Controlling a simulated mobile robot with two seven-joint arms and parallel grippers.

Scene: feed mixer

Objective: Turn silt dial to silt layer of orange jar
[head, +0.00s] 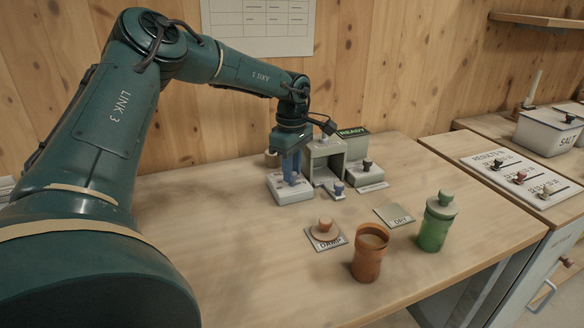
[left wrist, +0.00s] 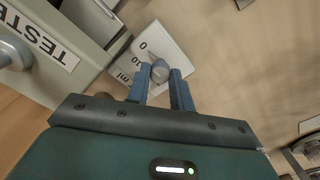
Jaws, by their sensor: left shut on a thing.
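My left gripper (head: 291,172) points down at a pale dial block (head: 290,190) on the table, to the left of the tester. In the left wrist view its two blue fingers (left wrist: 164,90) are shut on the grey dial knob (left wrist: 160,70). The white dial face (left wrist: 168,58) shows the marks 0 and 10; other marks are partly hidden. The orange jar (head: 367,262) stands upright and uncovered at the front of the table, with brownish contents showing at its mouth. Its layers are too small to tell apart. My right gripper is out of view.
The grey tester (head: 325,158) stands beside the dial block, by a READY sign (head: 353,132) and a small knobbed unit (head: 367,176). An orange lid (head: 325,232) lies on the DAMP card. The DRY card (head: 393,215) and lidded green jar (head: 436,230) are to the right. The table's left front is clear.

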